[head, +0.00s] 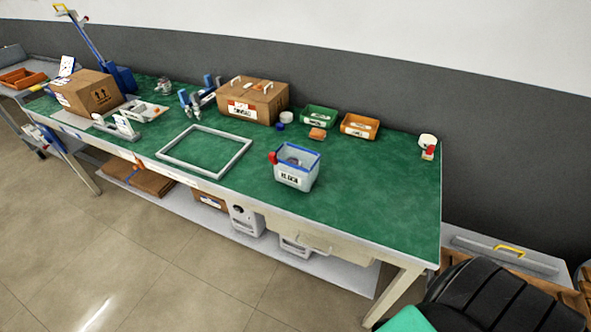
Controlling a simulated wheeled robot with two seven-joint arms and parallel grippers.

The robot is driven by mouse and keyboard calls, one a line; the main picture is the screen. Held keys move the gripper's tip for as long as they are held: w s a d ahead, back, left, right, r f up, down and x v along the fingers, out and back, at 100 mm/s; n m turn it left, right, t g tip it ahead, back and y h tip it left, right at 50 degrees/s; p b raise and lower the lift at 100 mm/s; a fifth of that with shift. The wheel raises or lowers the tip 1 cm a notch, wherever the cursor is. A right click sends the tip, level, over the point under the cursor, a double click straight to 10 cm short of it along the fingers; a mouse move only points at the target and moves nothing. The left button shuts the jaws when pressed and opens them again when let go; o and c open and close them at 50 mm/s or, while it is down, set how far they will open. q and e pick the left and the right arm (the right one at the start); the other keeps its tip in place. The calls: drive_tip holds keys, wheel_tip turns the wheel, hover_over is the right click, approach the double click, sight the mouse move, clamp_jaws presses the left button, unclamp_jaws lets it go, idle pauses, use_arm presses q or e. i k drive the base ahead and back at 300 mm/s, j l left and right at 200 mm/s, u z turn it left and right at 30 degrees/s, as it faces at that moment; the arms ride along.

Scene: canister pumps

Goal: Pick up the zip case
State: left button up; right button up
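I cannot make out for certain which thing is the zip case. Neither of my grippers shows in the head view.
Cardboard boxes (252,100) stand behind. A black ribbed object (490,305) is at bottom right.

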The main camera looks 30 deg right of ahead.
sight(303, 179)
drive_tip(key=i+j+z, duration=0.25)
drive_tip(key=i, duration=0.3)
drive_tip(key=i+j+z, duration=0.3)
drive_tip(key=i, duration=0.25)
